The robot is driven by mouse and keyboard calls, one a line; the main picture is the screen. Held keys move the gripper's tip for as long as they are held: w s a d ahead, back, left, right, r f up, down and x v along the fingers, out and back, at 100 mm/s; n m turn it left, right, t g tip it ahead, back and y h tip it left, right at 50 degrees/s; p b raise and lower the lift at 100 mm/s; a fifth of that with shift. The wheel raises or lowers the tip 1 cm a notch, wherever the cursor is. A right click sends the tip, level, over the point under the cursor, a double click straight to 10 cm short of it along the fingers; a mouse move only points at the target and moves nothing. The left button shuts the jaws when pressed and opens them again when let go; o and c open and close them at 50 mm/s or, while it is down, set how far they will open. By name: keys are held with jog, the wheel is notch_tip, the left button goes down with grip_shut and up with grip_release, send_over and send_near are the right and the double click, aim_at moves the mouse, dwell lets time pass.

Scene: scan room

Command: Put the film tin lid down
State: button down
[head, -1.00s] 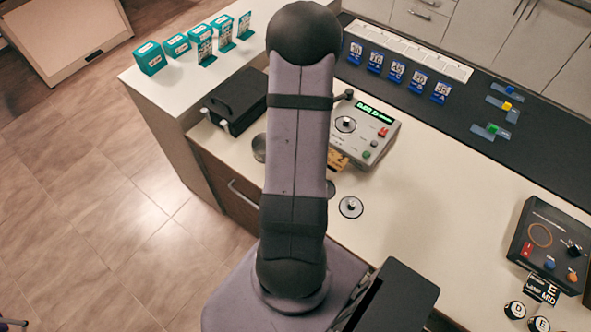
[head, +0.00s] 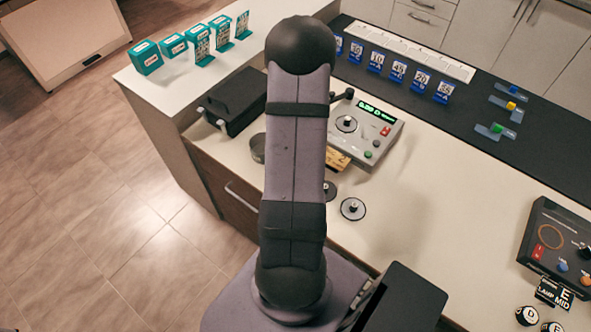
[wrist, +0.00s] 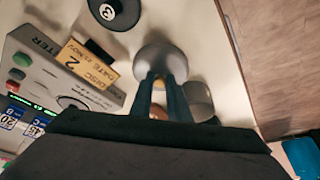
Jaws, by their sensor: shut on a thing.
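My gripper (wrist: 166,88) is shut on the film tin lid (wrist: 155,52), a round grey piece at its fingertips in the wrist view. The lid is held beside the film tin (wrist: 198,102), a grey round can that is partly hidden behind the fingers. In the head view the tin (head: 257,148) stands on the white counter, just left of my arm. My arm hides the gripper and lid there. I cannot tell how high the lid is above the counter.
A meter box (head: 365,135) with a yellow card (head: 338,160) stands right of my arm. Numbered discs, one nearby (head: 352,208), lie in front of it. A black box (head: 235,100) is behind the tin. The counter right of the discs (head: 430,225) is clear.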

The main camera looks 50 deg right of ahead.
jog(key=shift+f, duration=0.1)
jog(key=shift+f+b, duration=0.7)
jog(key=shift+f, duration=1.05)
jog(key=shift+f, duration=0.15)
jog(key=c, duration=1.7)
grip_release()
jog(key=shift+s+r, duration=0.1)
jog(key=shift+r, duration=0.45)
jog(key=p+v, duration=0.4)
jog(key=v, duration=0.7)
jog(key=shift+a+p, duration=0.15)
jog(key=shift+p, duration=0.25)
